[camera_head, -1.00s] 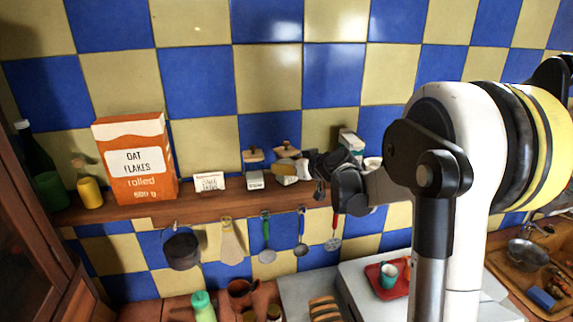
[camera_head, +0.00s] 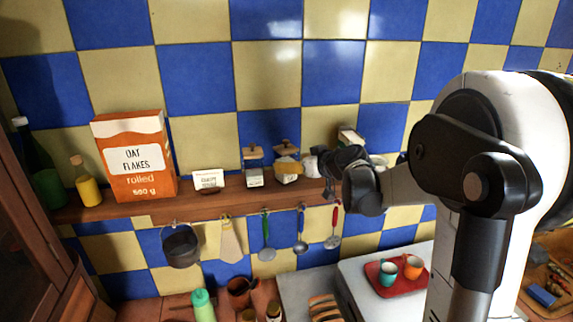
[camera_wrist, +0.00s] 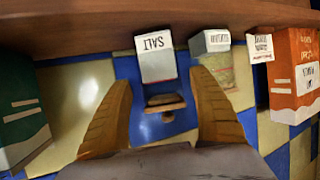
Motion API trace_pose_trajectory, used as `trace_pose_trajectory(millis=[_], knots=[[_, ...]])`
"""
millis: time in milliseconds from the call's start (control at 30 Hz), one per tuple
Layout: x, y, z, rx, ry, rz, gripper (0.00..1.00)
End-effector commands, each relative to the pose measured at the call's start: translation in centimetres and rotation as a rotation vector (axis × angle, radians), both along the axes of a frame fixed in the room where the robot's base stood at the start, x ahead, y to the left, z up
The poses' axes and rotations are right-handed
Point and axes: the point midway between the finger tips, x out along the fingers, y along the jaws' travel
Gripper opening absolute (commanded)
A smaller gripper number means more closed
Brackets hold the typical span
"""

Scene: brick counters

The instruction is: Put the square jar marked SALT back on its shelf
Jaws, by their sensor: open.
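The square jar marked SALT (camera_wrist: 157,58) stands on the wooden shelf (camera_head: 125,208), its white label reading upside down in the wrist view. Its wooden lid with a knob (camera_wrist: 165,104) lies between my fingers in that view. In the head view the SALT jar (camera_head: 287,178) is partly covered by a tan finger. My gripper (camera_wrist: 161,80) is open, one finger on each side of the jar. It also shows in the head view (camera_head: 303,166), reaching in from the right. Whether the fingers touch the jar cannot be told.
A similar jar (camera_head: 254,178) stands left of the SALT jar, then a white card (camera_head: 208,181) and an orange oat flakes box (camera_head: 136,160). A green box (camera_wrist: 22,122) stands on the other side. Utensils and a pot (camera_head: 181,246) hang below the shelf.

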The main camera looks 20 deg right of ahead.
Motion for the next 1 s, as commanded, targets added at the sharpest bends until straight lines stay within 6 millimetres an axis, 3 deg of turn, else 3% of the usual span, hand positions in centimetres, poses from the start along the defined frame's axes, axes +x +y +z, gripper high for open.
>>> trace_pose_trajectory(millis=[100,300,600,667,767,900,1000], knots=[[-2.7,-0.6,1.0,0.001,0.0,-0.003,0.71],[-6.0,-1.2,2.5,0.0,0.0,-0.002,0.71],[-7.7,-1.0,3.1,0.002,0.008,0.004,0.71],[-8.2,0.1,3.0,0.008,0.027,0.01,0.71],[-10.4,3.8,2.5,0.022,0.1,0.027,0.71],[-16.2,10.2,0.6,0.033,0.262,0.033,0.71],[-21.3,13.6,-1.2,0.025,0.374,0.006,0.71]])
